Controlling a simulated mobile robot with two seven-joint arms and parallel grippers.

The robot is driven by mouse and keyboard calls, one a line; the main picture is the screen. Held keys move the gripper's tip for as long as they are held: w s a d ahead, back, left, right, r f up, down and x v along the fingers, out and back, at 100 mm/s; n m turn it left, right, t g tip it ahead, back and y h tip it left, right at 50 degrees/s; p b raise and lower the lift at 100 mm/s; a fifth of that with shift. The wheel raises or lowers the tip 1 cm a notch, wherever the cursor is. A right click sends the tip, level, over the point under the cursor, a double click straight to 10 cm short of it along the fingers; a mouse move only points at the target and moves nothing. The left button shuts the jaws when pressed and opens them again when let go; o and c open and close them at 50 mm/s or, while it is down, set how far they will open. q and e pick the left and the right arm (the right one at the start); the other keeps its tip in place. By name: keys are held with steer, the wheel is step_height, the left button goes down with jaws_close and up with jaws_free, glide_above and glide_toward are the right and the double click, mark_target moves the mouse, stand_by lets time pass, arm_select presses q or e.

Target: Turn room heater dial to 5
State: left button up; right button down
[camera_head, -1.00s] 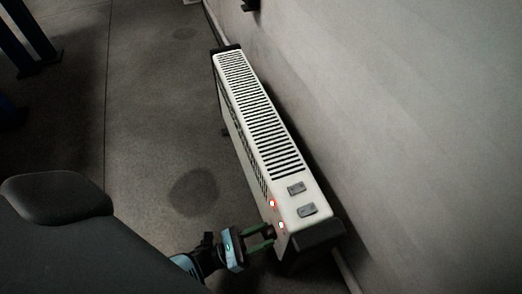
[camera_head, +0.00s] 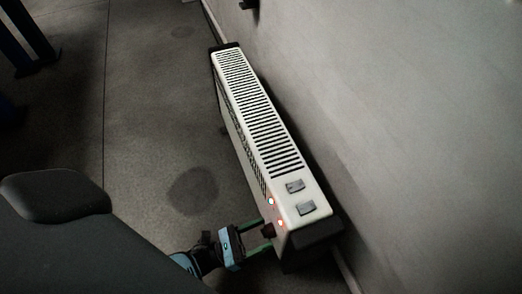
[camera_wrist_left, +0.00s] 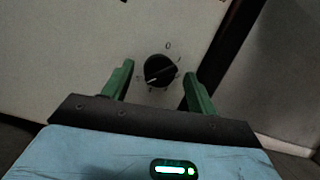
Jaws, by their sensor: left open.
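The white room heater (camera_head: 236,128) stands along the wall, with a slotted top. Its dark round dial (camera_wrist_left: 160,69) is on the heater's side face in the left wrist view. A pale line runs across it from lower left to upper right; the marks around it are too small to read, except a 0-like mark at the top. The dial (camera_head: 268,230) also shows as a dark knob in the head view. My left gripper (camera_wrist_left: 158,82) is open, its green fingers on either side of the dial, apart from it. It also shows in the head view (camera_head: 262,236). My right gripper is not in view.
The wall (camera_head: 400,110) is close on the right.

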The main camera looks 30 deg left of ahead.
arm_select(q)
steer(key=v, duration=0.7)
stand_by(0.4)
